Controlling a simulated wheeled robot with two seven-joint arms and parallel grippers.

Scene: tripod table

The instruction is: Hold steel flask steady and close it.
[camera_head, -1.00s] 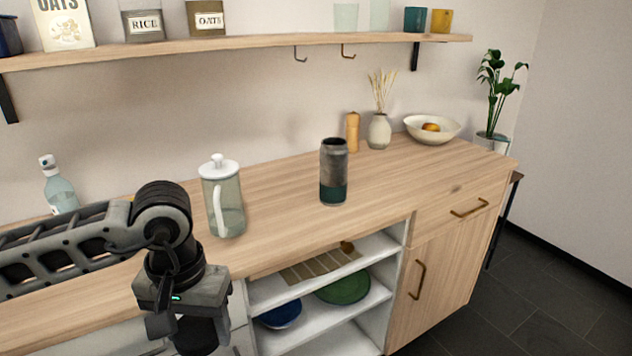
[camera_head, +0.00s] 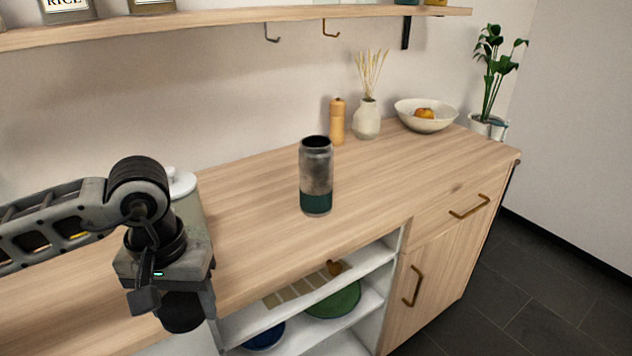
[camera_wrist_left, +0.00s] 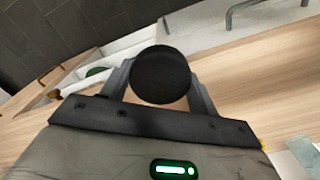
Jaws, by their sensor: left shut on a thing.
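The steel flask (camera_head: 316,174) stands upright on the wooden counter, grey metal above a dark green lower band. Its top is open and dark inside. My left gripper (camera_head: 184,300) is in the lower left of the head view, in front of the counter and to the left of the flask, apart from it. It is shut on a round black lid (camera_head: 181,313). In the left wrist view the lid (camera_wrist_left: 161,74) sits between the two fingers and hides their tips. My right gripper is not in view.
A glass pitcher (camera_head: 188,205) with a white lid stands partly hidden behind my left arm. A pepper mill (camera_head: 337,121), a vase (camera_head: 367,119) and a bowl (camera_head: 426,115) stand at the back. Open shelves (camera_head: 342,300) lie below the counter. The counter around the flask is clear.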

